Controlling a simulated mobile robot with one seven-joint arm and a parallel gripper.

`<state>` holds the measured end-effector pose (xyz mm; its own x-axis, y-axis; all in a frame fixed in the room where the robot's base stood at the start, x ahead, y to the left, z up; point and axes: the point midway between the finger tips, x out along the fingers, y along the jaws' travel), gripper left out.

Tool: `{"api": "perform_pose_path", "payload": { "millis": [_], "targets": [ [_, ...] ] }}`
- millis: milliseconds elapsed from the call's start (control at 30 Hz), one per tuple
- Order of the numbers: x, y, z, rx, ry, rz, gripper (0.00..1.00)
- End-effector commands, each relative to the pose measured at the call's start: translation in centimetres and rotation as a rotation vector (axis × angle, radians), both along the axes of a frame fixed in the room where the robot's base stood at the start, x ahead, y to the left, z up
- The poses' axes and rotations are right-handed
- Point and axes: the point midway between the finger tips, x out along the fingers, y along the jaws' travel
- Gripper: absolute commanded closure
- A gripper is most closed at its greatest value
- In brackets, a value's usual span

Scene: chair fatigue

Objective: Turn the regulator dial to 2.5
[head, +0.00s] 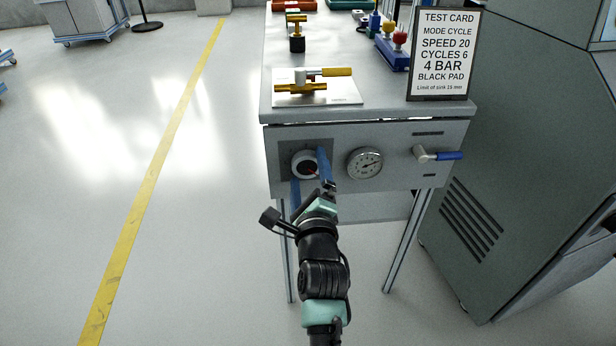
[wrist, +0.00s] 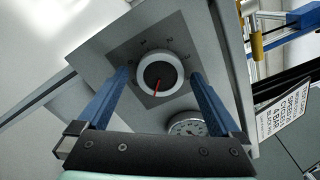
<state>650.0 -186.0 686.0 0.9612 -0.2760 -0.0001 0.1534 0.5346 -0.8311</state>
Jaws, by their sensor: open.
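The regulator dial (head: 304,165) is a round knob with a pale rim and dark centre on the left of the bench's front panel. It also shows in the wrist view (wrist: 171,62), with a red pointer line running from its centre toward the bottom of that picture. In the wrist view my gripper (wrist: 160,74) has one finger on each side of the dial, with gaps showing. It holds nothing. The right finger partly covers the dial's surround in the head view.
A round pressure gauge (head: 365,163) is right of the dial, close to my right finger in the wrist view. A blue-handled lever (head: 438,155) is farther right. A test card (head: 444,55) reading 4 BAR stands on the bench (head: 340,118). Open floor is at left.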

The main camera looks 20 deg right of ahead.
Motion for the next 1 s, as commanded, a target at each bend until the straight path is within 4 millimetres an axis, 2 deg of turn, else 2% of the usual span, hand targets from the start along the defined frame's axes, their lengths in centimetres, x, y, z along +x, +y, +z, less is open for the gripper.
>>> {"api": "perform_pose_path", "payload": {
  "millis": [267, 700, 733, 1000],
  "targets": [
    [0.08, -0.04, 0.02, 0.0, 0.0, 0.0, 0.0],
    [0.05, -0.04, 0.01, 0.0, 0.0, 0.0, 0.79],
    [0.05, -0.04, 0.01, 0.0, 0.0, 0.0, 0.82],
    [0.04, -0.04, 0.02, -0.032, 0.01, -0.001, 0.82]
  ]
}}
